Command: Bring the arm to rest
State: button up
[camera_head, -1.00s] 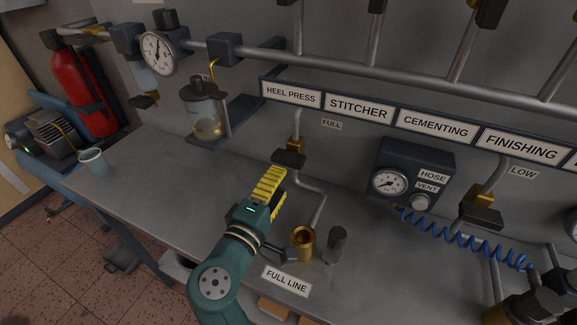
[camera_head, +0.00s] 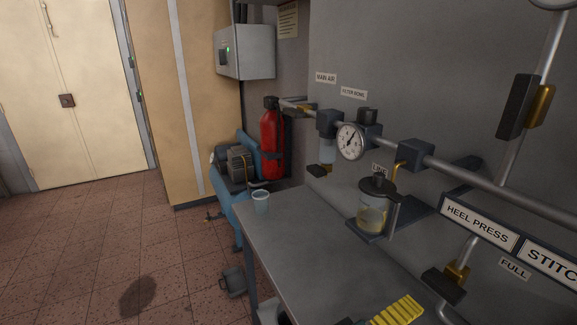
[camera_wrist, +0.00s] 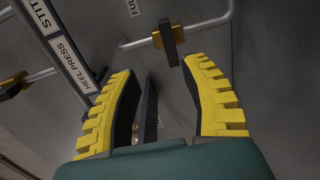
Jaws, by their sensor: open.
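My gripper shows in the wrist view (camera_wrist: 157,105) with its two yellow toothed fingers spread apart and nothing between them. Beyond the fingers are the grey wall, a pipe and a dark valve handle (camera_wrist: 171,43). In the head view only a yellow finger of my gripper (camera_head: 398,311) shows at the bottom edge, over the grey bench (camera_head: 300,235). The rest of the arm is out of that view.
An oiler jar (camera_head: 374,212), a gauge (camera_head: 351,141) and a pipe line the wall. A red extinguisher (camera_head: 271,140) and a blue compressor (camera_head: 238,165) stand behind. The tiled floor (camera_head: 170,265) at left is largely clear.

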jog(key=s+a+r+m+t+y+p, duration=0.1)
jog(key=a+r+m+t+y+p, duration=0.2)
jog(key=r, duration=0.5)
jog(key=a+r+m+t+y+p, duration=0.1)
jog(key=r+t+y+p, duration=0.25)
jog(key=r, duration=0.45)
jog(key=s+a+r+t+y+p, duration=0.1)
jog(key=s+a+r+t+y, duration=0.4)
jog(key=a+r+t+y, duration=0.6)
notch_tip(320, 180, up, 39)
jog(key=g+h+p, duration=0.1)
jog(key=g+p, duration=0.1)
jog(key=p, duration=3.4)
jog(key=shift+a+m+p, duration=0.25)
jog(key=shift+m+p, duration=0.15)
jog(key=shift+f, duration=0.2)
